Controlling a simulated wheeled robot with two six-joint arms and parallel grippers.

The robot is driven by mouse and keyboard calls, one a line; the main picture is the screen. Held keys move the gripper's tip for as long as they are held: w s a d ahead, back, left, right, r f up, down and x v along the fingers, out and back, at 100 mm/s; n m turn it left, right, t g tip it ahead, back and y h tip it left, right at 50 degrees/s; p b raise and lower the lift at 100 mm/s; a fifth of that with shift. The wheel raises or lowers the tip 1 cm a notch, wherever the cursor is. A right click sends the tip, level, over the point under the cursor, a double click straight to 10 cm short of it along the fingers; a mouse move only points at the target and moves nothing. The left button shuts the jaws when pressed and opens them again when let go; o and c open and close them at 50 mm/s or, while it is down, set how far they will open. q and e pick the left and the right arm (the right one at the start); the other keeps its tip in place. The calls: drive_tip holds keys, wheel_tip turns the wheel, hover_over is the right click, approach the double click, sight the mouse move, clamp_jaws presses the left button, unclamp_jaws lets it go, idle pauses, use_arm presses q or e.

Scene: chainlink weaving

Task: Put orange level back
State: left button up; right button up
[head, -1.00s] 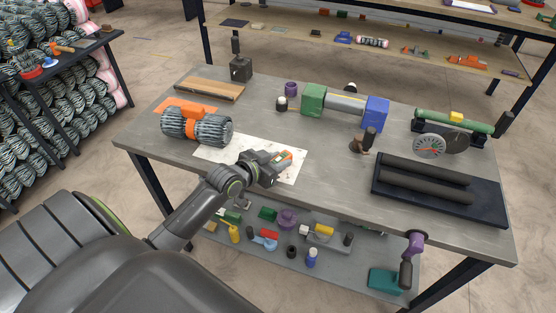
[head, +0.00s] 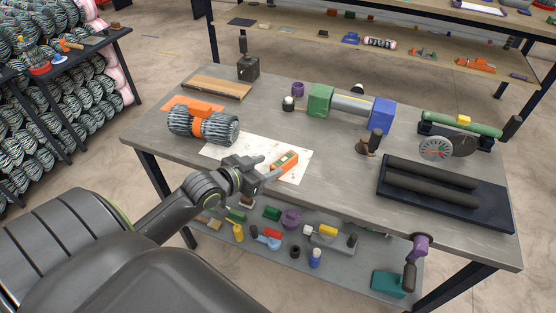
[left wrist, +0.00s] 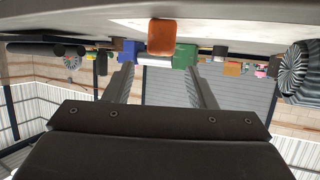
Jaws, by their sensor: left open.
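The orange level (head: 285,162), a small orange block with a pale green face, lies on a white sheet (head: 228,149) on the grey workbench. My left gripper (head: 270,167) is open and empty, just to the left of the level, with its fingers pointing at it. In the left wrist view the level (left wrist: 161,37) shows end-on beyond the open fingertips (left wrist: 160,85), apart from them. My right gripper is not in view.
A wire roll with an orange band (head: 203,122) lies behind the gripper on the left. A green and blue-ended roller (head: 350,105) stands at the back. A black tray (head: 440,198) with two dark rods is at the right. Bench space before the tray is clear.

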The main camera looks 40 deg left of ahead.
use_arm(q)
drive_tip(key=shift+v, duration=2.25)
drive_tip(key=shift+d, duration=0.1)
drive_tip(key=s+d+f+n+g+y, duration=0.15)
drive_tip(key=s+f+g, duration=0.35)
drive_tip(key=s, duration=0.5)
drive_tip(key=s+d+f+n+g+y, duration=0.1)
drive_tip(key=s+d+f+g+y, duration=0.3)
drive_tip(key=s, duration=0.5)
wheel_tip(320, 180, down, 25)
drive_tip(key=a+g+h, duration=0.2)
drive_tip(key=a, duration=0.1)
drive_tip(key=s+d+f+g, duration=0.1)
drive_tip(key=s+f, duration=1.4)
drive_tip(key=f, duration=0.1)
drive_tip(key=shift+d, duration=0.25)
